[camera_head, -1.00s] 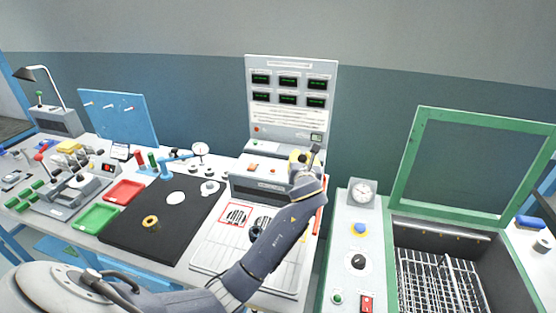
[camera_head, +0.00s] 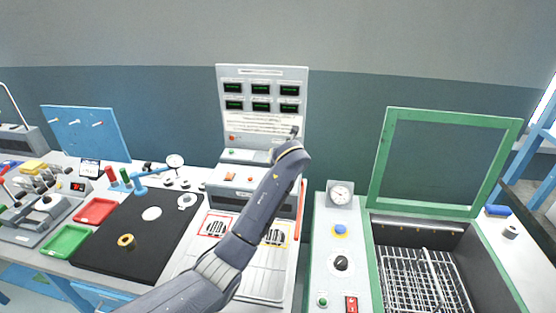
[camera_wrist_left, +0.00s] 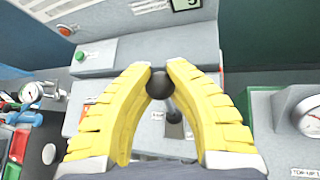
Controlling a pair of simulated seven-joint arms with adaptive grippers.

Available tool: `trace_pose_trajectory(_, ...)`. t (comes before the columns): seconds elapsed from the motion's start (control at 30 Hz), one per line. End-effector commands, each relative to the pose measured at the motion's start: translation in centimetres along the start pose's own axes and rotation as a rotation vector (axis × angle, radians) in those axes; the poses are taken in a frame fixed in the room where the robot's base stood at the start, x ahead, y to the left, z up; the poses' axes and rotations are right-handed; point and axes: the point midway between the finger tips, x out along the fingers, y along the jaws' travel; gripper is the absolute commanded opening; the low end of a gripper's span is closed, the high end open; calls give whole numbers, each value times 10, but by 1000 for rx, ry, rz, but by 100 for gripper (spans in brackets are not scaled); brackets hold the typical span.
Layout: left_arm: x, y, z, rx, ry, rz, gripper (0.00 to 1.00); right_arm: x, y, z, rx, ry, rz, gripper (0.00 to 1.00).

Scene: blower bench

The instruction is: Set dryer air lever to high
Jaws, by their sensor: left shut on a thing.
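The lever's round black knob (camera_wrist_left: 160,85) sits on a short metal stem that runs down toward a dark slot plate (camera_wrist_left: 174,125) on a grey housing, in the left wrist view. My right gripper is not in view.
A dryer gauge box (camera_head: 340,194) and a green-framed open lid (camera_head: 447,155) over a wire basket (camera_head: 420,280) stand to the right. A black mat (camera_head: 140,230) with a brass ring (camera_head: 126,241) and red (camera_head: 95,211) and green (camera_head: 66,240) trays lie left.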

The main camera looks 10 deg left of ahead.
Motion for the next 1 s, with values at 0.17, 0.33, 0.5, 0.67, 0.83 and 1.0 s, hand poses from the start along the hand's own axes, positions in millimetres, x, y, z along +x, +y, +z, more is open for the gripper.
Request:
trace_pose_trajectory(0.17,-2,1,9,-7,-16,-2,0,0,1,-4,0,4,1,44)
trace_pose_trajectory(0.33,-2,1,9,-8,-17,-2,0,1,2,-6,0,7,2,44)
trace_pose_trajectory(0.5,-2,1,9,-8,-18,-2,17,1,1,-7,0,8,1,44)
trace_pose_trajectory(0.67,-2,0,7,-6,-13,-2,35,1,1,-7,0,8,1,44)
trace_pose_trajectory(0.83,-1,0,5,-4,-9,-2,51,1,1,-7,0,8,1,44)
trace_pose_trajectory(1.0,0,0,4,-3,-7,-1,51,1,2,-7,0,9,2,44)
